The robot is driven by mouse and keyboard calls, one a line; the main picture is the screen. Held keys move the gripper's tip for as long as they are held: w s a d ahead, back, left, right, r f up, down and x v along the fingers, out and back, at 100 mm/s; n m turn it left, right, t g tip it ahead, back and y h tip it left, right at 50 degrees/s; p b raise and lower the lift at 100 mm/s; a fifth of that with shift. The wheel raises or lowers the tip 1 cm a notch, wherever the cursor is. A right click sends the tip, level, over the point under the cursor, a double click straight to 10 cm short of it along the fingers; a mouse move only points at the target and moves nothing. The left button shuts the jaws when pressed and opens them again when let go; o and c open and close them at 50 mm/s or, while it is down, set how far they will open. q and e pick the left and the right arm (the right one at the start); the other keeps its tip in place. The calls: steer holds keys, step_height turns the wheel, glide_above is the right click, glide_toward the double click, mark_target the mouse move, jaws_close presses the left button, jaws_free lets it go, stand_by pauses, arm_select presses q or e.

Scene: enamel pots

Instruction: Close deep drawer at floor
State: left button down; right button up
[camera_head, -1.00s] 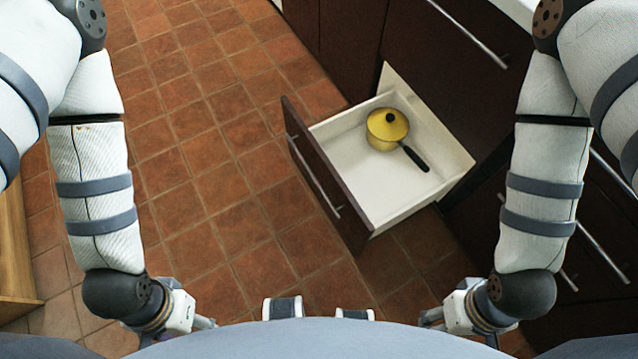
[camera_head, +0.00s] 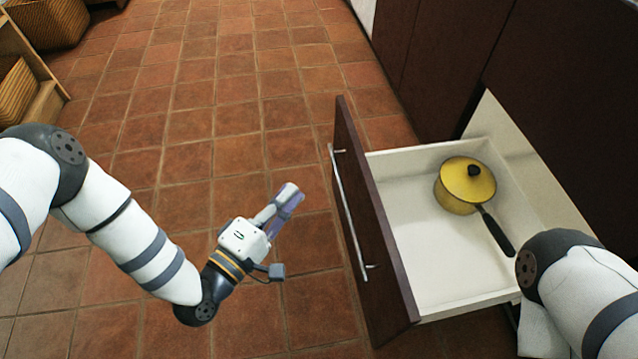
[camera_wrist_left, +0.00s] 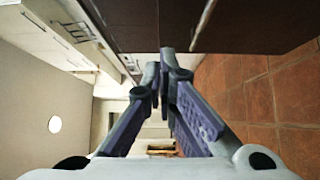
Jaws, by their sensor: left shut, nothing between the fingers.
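The deep drawer (camera_head: 440,235) at floor level stands pulled out from the dark cabinet, with a white inside. Its dark front (camera_head: 372,225) carries a long metal handle (camera_head: 346,205) and faces left in the head view. A yellow lidded pot (camera_head: 465,186) with a black handle sits inside near the back. My left gripper (camera_head: 288,200) is shut and empty, left of the drawer front and apart from it. Its closed fingers (camera_wrist_left: 164,80) also show in the left wrist view, with dark panels beyond them. My right arm reaches in at lower right, but its gripper is out of view.
Dark cabinet fronts (camera_head: 575,90) rise behind the drawer. The tiled floor (camera_head: 215,120) left of the drawer is clear. Wicker baskets (camera_head: 45,20) and a wooden unit (camera_head: 42,105) stand at the far left.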

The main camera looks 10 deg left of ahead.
arm_select(q)
steer(key=b, duration=0.2)
glide_toward(352, 144)
steer(key=w+a, duration=0.2)
steer(key=w+d, duration=0.1)
steer(key=d, duration=0.1)
steer(key=w+d+b, duration=0.1)
steer(key=d, duration=0.1)
steer(key=shift+w, duration=0.15)
steer(key=shift+d, duration=0.15)
